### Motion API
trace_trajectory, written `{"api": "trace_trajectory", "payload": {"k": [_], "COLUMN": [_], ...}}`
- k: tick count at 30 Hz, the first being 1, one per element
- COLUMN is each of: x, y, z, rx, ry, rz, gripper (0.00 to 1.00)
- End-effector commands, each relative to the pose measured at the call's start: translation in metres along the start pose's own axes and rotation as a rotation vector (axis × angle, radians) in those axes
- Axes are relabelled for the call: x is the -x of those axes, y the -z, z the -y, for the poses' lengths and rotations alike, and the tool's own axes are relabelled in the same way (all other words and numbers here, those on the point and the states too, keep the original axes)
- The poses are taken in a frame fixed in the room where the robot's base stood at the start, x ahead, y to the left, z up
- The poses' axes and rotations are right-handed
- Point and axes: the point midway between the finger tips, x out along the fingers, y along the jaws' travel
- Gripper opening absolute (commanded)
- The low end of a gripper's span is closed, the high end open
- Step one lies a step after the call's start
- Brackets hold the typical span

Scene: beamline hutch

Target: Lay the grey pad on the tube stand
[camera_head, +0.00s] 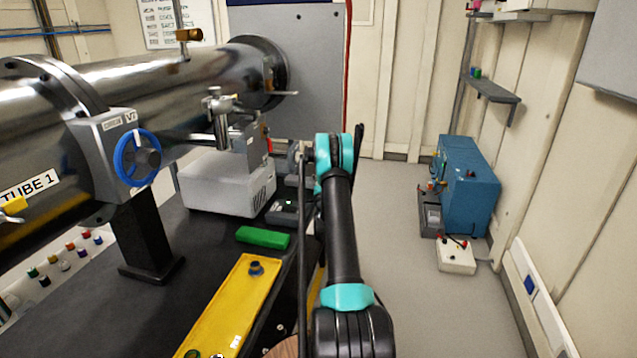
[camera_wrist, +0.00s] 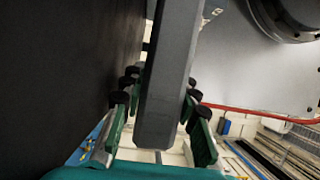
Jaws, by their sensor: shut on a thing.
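The grey pad (camera_wrist: 166,75) is a long grey slab in the wrist view. It runs from the top edge down between the two green fingers of my gripper (camera_wrist: 161,88), whose black tips press on it from both sides. In the head view my arm hides most of the gripper, and I cannot make out the pad there. A black post with a flat foot, which looks like the tube stand (camera_head: 148,238), stands on the dark bench under the steel tube (camera_head: 70,110). It is left of my arm and apart from my gripper.
The dark bench (camera_head: 90,310) carries a yellow tray (camera_head: 225,318), a green block (camera_head: 263,237) and a white instrument box (camera_head: 225,190). A blue handwheel (camera_head: 137,158) juts from the tube's flange. A blue machine (camera_head: 470,185) stands on the floor at right. Floor between is clear.

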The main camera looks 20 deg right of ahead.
Motion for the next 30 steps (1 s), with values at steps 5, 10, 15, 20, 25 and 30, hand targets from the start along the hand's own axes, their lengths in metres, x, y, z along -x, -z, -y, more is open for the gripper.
{"api": "trace_trajectory", "payload": {"k": [5,10,15,20,25,30], "x": [0.001,0.001,0.001,0.002,0.003,0.005], "y": [-0.01,-0.01,-0.01,-0.009,-0.005,0.001], "z": [-0.013,-0.013,-0.013,-0.003,0.026,0.063], "rx": [0.019,0.019,0.02,0.02,0.011,0.008], "ry": [-0.002,-0.002,-0.002,-0.001,0.002,0.006], "rz": [0.015,0.015,0.015,0.014,0.012,0.003], "gripper": [0.31,0.52,0.54,0.54,0.54,0.54]}}
